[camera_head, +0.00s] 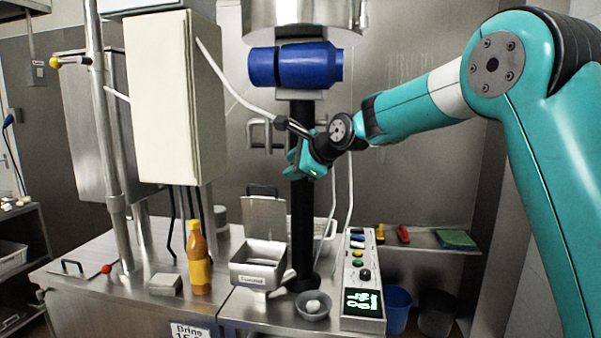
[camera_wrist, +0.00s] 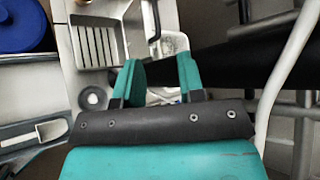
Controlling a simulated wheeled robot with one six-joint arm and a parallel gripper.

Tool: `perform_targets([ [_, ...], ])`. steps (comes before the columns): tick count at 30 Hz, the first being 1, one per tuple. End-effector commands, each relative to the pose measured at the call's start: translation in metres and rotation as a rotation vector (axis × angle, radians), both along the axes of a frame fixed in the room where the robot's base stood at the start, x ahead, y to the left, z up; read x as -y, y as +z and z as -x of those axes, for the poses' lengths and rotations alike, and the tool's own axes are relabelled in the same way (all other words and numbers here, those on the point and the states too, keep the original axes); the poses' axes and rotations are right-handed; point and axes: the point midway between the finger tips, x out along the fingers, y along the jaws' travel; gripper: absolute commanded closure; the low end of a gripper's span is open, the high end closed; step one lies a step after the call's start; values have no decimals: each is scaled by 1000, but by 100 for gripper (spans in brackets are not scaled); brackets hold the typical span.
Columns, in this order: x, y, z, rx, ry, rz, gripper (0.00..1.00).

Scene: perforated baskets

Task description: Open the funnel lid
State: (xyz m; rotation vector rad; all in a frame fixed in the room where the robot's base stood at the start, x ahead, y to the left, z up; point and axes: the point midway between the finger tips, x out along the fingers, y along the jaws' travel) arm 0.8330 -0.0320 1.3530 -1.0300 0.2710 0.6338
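The funnel (camera_head: 258,277) is a square metal hopper with a label on its front, standing on the steel counter. A flat metal panel, which looks like its lid (camera_head: 265,218), stands upright at its back edge, with a handle on top. My gripper (camera_head: 305,165) is in the air, above and a little right of the lid, apart from it. In the wrist view, the teal fingers of my gripper (camera_wrist: 160,82) are spread apart with nothing visible held between them.
A black column (camera_head: 302,200) rises close to my gripper, below a blue cylinder (camera_head: 295,65). A control panel (camera_head: 362,285), a small bowl (camera_head: 313,306) and an orange bottle (camera_head: 198,265) stand near the funnel. A cream cabinet (camera_head: 170,100) is at upper left.

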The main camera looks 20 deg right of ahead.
Motion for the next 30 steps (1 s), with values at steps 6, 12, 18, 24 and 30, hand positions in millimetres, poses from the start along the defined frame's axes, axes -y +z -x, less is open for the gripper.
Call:
perform_targets([
  [6,8,11,17,2,0,-1,64],
  [12,9,14,19,2,0,-1,64],
  [18,7,13,22,1,11,12,87],
  [24,-26,-8,78,-6,250,259,100],
  [30,-73,-54,209,51,846,704,100],
])
